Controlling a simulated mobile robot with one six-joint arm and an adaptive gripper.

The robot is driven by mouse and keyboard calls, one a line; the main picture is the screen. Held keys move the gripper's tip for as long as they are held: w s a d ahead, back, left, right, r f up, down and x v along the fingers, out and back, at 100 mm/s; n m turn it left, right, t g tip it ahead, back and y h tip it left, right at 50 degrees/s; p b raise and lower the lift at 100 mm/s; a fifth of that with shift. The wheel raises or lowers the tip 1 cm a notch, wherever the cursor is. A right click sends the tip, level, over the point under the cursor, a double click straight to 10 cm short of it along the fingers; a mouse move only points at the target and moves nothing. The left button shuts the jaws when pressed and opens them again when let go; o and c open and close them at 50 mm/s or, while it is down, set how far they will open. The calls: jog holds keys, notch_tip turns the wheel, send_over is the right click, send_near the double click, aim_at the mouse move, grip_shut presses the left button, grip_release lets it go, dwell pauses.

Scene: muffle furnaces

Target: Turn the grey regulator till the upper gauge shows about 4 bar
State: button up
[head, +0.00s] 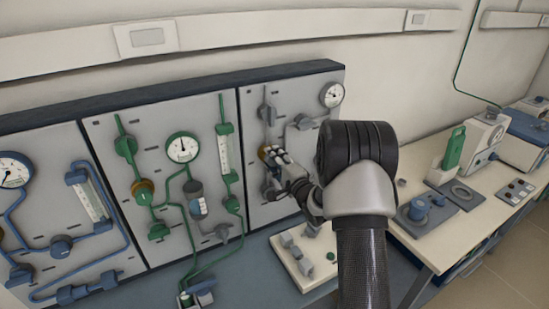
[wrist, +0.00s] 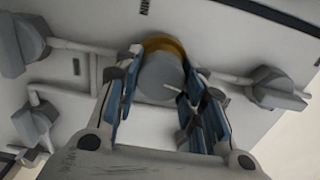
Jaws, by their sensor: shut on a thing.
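The grey regulator (wrist: 160,78) is a round grey knob with a brass collar (wrist: 166,45), seen in the wrist view between my fingers. My gripper (wrist: 162,85) is shut on the knob, one blue-padded finger on each side. In the head view my gripper (head: 275,156) reaches the regulator on the right-hand panel; the fingers hide most of the knob and a bit of brass shows at their left. The upper gauge (head: 332,94) is a small white dial at that panel's top right. Its needle is too small to read.
The right-hand panel (head: 299,88) has grey pipes and valves close around my fingers; grey valve bodies (wrist: 275,92) also flank them in the wrist view. Panels with green (head: 183,147) and blue (head: 14,170) gauges stand left. A bench (head: 405,235) with apparatus lies right of my arm.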

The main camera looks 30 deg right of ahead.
jog(key=shift+m, duration=0.6)
jog(key=o, duration=1.1)
jog(key=s, duration=1.2)
jog(key=shift+d, duration=0.2)
